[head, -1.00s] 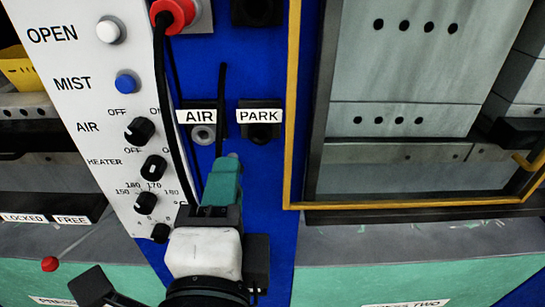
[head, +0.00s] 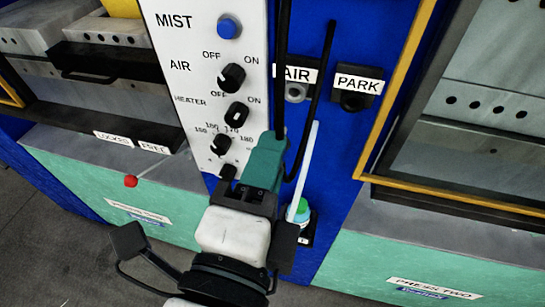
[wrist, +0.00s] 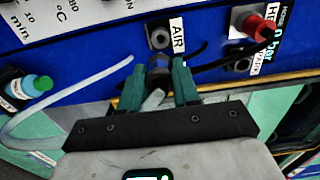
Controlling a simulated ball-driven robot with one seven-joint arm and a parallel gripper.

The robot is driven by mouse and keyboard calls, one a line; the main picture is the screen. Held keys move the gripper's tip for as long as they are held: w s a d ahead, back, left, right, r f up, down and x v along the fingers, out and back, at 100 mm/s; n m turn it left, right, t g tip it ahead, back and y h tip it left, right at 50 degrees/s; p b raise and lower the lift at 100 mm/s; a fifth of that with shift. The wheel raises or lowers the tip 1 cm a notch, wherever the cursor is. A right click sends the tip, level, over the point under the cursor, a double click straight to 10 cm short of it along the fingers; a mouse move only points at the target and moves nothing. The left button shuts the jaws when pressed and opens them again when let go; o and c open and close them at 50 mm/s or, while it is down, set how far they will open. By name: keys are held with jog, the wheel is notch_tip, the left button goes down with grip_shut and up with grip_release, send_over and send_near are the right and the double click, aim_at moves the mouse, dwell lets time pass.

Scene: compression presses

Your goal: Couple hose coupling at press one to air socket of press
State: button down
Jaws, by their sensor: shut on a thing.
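My gripper (head: 265,150) has teal fingers and stands in front of the blue panel, below and left of the AIR socket (head: 295,92) in the head view. In the wrist view, my gripper (wrist: 158,82) is shut on the dark hose coupling (wrist: 158,66), mostly hidden between the fingers. The AIR socket (wrist: 160,38) shows just beyond the fingertips there, apart from the coupling as far as I can tell. A black hose (head: 283,60) hangs down to the fingers in the head view.
The PARK socket (head: 353,100) is right of AIR. A white control panel (head: 185,70) with knobs is on the left. A green-capped bottle (head: 301,208) with a pale tube (head: 305,165) stands close right of my gripper. A yellow frame (head: 400,90) borders the right press.

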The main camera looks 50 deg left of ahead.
aim_at(281, 129)
jog(key=shift+f+b, duration=0.1)
jog(key=shift+b, duration=0.3)
jog(key=shift+b+x, duration=0.4)
jog(key=shift+x, duration=2.45)
jog(key=shift+b, duration=0.65)
jog(key=shift+b+x, duration=0.5)
jog(key=shift+x, duration=1.2)
jog(key=c, duration=0.7)
grip_release()
jog(key=shift+d, duration=0.1)
jog(key=shift+c, duration=0.2)
jog(key=b+v, duration=0.2)
jog(key=v, duration=0.8)
jog(key=shift+s+d, duration=0.1)
jog(key=shift+s, duration=0.25)
